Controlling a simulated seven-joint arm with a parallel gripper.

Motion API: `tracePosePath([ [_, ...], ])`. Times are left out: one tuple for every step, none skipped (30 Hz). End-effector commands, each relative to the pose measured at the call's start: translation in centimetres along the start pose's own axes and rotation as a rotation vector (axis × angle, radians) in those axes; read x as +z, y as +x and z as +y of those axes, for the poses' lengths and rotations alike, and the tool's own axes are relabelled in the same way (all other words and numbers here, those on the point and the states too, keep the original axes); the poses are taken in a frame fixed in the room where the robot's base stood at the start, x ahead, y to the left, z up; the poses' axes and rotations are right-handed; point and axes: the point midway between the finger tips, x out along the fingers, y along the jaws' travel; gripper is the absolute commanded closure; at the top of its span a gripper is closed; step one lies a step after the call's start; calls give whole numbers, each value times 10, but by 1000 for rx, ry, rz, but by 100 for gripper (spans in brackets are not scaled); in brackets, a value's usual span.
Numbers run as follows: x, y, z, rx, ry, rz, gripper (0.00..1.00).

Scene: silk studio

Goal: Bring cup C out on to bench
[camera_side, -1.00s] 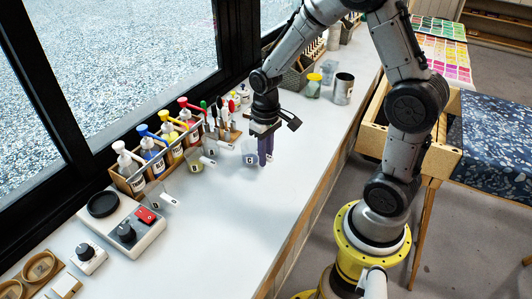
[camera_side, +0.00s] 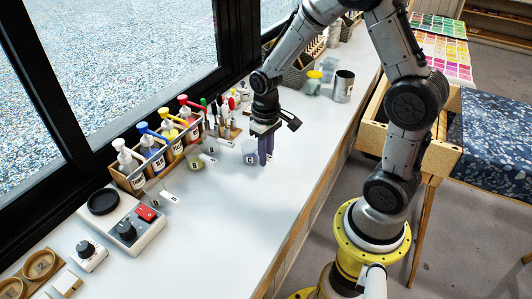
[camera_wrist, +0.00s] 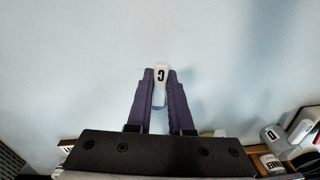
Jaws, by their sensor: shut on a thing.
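Cup C (camera_side: 250,155) is a small, clear cup with a C label, over the open white bench, just right of the paint-bottle rack in the side view. My gripper (camera_side: 266,158), with purple fingers pointing down, is at its right side. In the wrist view my gripper (camera_wrist: 160,95) is shut on the cup's pale handle, whose end carries the letter C (camera_wrist: 161,75). The cup's body is mostly hidden there. I cannot tell whether its base touches the bench (camera_side: 225,210).
Cup B (camera_side: 197,160) and another clear cup with a white handle (camera_side: 168,197) stand by the bottle rack (camera_side: 130,185). A scale (camera_side: 125,225) is at left. The bench's front middle is clear.

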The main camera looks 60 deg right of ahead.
Motion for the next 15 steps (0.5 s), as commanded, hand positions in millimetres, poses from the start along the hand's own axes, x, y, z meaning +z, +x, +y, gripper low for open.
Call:
tracePosePath([
  [0,0,0,0,0,1,76],
  [0,0,0,0,0,1,70],
  [0,0,0,0,0,1,63],
  [0,0,0,0,0,1,58],
  [0,0,0,0,0,1,52],
  [0,0,0,0,0,1,46],
  [0,0,0,0,0,1,46],
  [0,0,0,0,0,1,46],
  [0,0,0,0,0,1,46],
  [0,0,0,0,0,1,46],
  [0,0,0,0,0,1,46],
  [0,0,0,0,0,1,46],
  [0,0,0,0,0,0,46],
  [0,0,0,0,0,0,46],
  [0,-1,0,0,0,1,46],
])
